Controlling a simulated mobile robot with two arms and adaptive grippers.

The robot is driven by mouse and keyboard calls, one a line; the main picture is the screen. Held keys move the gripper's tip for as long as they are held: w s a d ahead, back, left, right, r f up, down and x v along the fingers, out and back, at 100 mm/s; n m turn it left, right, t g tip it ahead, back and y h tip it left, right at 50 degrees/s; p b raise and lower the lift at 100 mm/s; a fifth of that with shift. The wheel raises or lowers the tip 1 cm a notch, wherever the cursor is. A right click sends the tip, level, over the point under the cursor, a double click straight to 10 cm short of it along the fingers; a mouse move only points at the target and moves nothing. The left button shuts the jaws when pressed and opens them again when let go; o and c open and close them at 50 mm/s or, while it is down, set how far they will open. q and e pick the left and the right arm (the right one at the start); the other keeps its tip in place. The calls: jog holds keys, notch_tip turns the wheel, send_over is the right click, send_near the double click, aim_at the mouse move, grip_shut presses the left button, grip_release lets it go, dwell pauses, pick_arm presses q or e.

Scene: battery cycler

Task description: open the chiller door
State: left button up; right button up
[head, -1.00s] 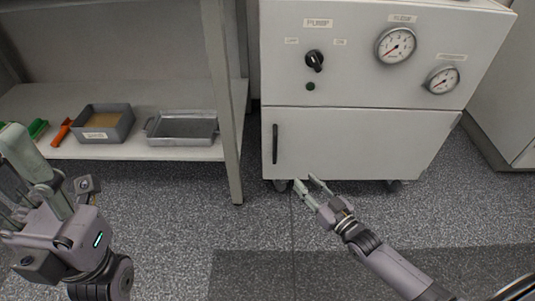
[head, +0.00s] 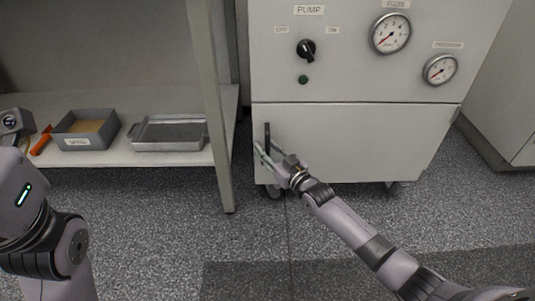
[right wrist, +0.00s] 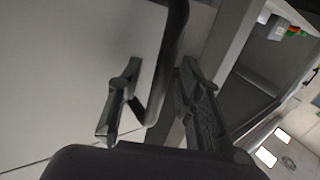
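The chiller door (head: 370,140) is the white lower front panel of the white cabinet, and it looks closed. Its dark vertical handle (head: 267,132) is near the door's left edge. My right gripper (head: 263,152) is at the lower part of this handle. In the right wrist view the dark handle (right wrist: 165,65) runs between the two spread fingers of my right gripper (right wrist: 155,100). The fingers look open, with gaps to the handle. My left arm is at the left edge of the head view, and its fingertips are out of frame.
The cabinet's upper panel has a pump knob (head: 306,49) and two gauges. A shelf to the left holds a grey bin (head: 86,130) and a metal tray (head: 168,133). Its post (head: 212,110) stands close to the cabinet. The floor in front is clear.

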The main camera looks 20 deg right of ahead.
jog(key=shift+w, duration=0.15)
jog(key=shift+c, duration=0.2)
grip_shut()
dwell(0.7)
